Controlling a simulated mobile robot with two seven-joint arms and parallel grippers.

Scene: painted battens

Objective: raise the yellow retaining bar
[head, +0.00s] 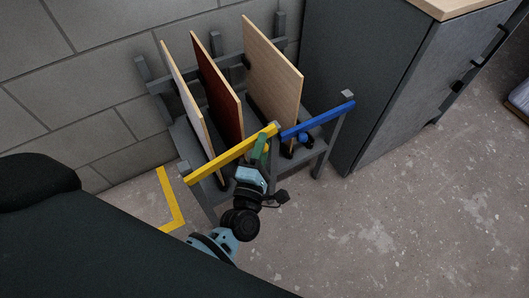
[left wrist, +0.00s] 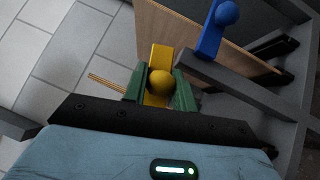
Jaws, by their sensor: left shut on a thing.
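The yellow retaining bar (head: 228,155) spans the front of the left part of a grey rack, its right end near a grey post. In the left wrist view, the bar (left wrist: 160,55) ends in a round yellow knob (left wrist: 160,82). My left gripper (head: 261,149) is at the bar's right end. Its green fingers (left wrist: 159,91) are shut on the knob, one on each side. My right gripper is not in view.
The grey rack (head: 187,133) holds a pale panel (head: 187,95), a dark red panel (head: 217,88) and a light wood panel (head: 268,72). A blue bar (head: 318,119) lies right of the yellow one. A grey cabinet (head: 405,90) stands at right. Floor is clear in front right.

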